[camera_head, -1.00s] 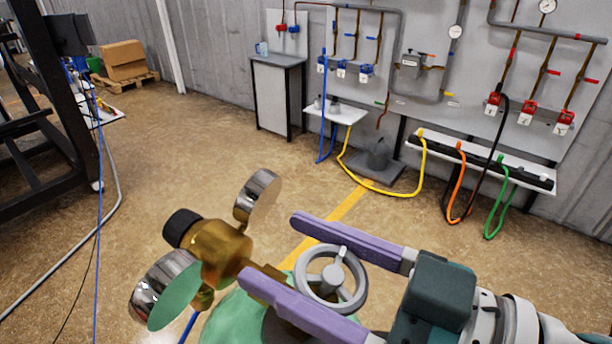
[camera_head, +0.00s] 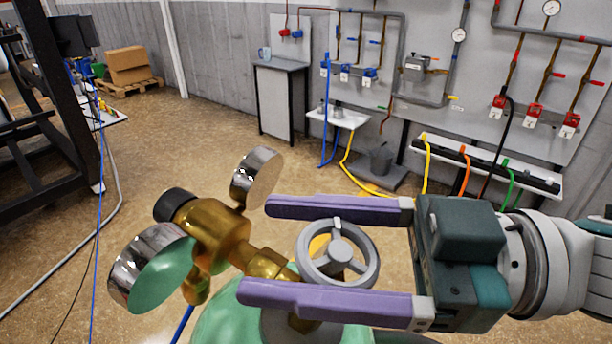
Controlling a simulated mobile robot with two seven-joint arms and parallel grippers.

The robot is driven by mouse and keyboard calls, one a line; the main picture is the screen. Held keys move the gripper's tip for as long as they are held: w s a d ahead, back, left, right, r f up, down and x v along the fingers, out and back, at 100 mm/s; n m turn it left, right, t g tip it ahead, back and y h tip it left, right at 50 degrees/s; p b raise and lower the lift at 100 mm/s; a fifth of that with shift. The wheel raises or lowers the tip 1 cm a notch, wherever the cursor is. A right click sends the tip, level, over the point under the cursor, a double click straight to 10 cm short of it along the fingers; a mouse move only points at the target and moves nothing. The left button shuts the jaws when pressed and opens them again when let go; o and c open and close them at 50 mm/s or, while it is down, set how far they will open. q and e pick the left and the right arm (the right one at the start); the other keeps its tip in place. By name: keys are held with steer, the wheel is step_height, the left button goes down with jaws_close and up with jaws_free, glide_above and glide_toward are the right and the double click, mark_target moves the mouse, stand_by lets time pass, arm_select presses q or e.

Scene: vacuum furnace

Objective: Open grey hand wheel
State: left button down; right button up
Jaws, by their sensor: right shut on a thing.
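The grey hand wheel (camera_head: 341,250) is a round ring with spokes and a hub. It sits on a brass valve (camera_head: 222,232) on top of a green gas cylinder (camera_head: 225,328), low in the middle of the head view. My right gripper (camera_head: 255,248) comes in from the right, with one purple finger beyond the wheel and one on its near side. It is shut on the wheel, which lies between the fingers. The near finger hides part of the valve and cylinder top. My left gripper is not in view.
Two round gauges (camera_head: 154,268) (camera_head: 256,177) stick out from the brass valve close to the fingertips. A blue hose hangs beside the cylinder. A wall panel with pipes (camera_head: 440,75), a small shelf (camera_head: 337,118) and a cabinet (camera_head: 283,100) stand farther back. Open floor lies between.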

mark_target(369, 257)
steer(key=o, duration=1.3)
steer(key=shift+d, duration=0.2)
steer(key=d+b, duration=0.1)
steer(key=d, duration=0.1)
steer(key=d+b, duration=0.2)
steer(key=d, duration=0.1)
steer(key=s+d+b, duration=0.1)
steer(key=d, duration=0.2)
steer(key=shift+d+f, duration=0.1)
steer(key=shift+d, duration=0.45)
steer(key=shift+d+r, duration=0.2)
steer(key=shift+r, duration=0.05)
